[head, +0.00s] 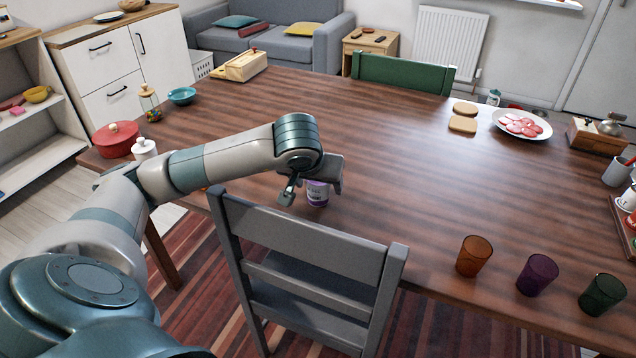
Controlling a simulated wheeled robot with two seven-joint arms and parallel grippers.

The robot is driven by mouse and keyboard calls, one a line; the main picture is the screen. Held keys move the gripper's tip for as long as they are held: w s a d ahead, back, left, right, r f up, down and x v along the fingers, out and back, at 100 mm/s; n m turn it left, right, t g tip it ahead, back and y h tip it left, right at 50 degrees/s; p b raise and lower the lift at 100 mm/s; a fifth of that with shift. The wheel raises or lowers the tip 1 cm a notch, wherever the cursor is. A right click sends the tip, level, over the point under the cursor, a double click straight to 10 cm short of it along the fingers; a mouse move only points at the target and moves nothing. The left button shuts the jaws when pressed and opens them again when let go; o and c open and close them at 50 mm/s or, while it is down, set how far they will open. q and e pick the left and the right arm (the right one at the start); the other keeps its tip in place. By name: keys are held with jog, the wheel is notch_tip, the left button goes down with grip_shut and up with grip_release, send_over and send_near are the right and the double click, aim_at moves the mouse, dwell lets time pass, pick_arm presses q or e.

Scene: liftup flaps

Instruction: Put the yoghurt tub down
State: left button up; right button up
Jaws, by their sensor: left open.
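The yoghurt tub (317,193) is small, purple and white, and appears to stand upright on the wooden table (400,155) near its front edge, just behind the grey chair. My left gripper (312,192) is open, with its fingers on either side of the tub. The wrist hides the tub's top. I cannot tell whether a finger touches it. My right gripper is not in view.
A grey chair (310,255) stands at the table's front edge, close below the gripper. Orange (474,256), purple (537,275) and green (602,294) cups stand at the front right. A red pot (116,139) is at the left. The table's middle is clear.

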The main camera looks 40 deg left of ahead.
pick_arm(q)
jog(key=shift+r, duration=0.25)
jog(key=shift+s+d+r, duration=0.1)
jog(key=shift+s+r, duration=0.15)
jog(key=shift+r, duration=0.1)
jog(key=v, duration=1.1)
jog(key=shift+p, duration=0.3)
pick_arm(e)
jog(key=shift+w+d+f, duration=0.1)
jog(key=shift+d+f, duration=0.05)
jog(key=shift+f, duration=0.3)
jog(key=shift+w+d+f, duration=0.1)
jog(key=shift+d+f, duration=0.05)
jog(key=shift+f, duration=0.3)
pick_arm(q)
jog(key=shift+o, duration=0.4)
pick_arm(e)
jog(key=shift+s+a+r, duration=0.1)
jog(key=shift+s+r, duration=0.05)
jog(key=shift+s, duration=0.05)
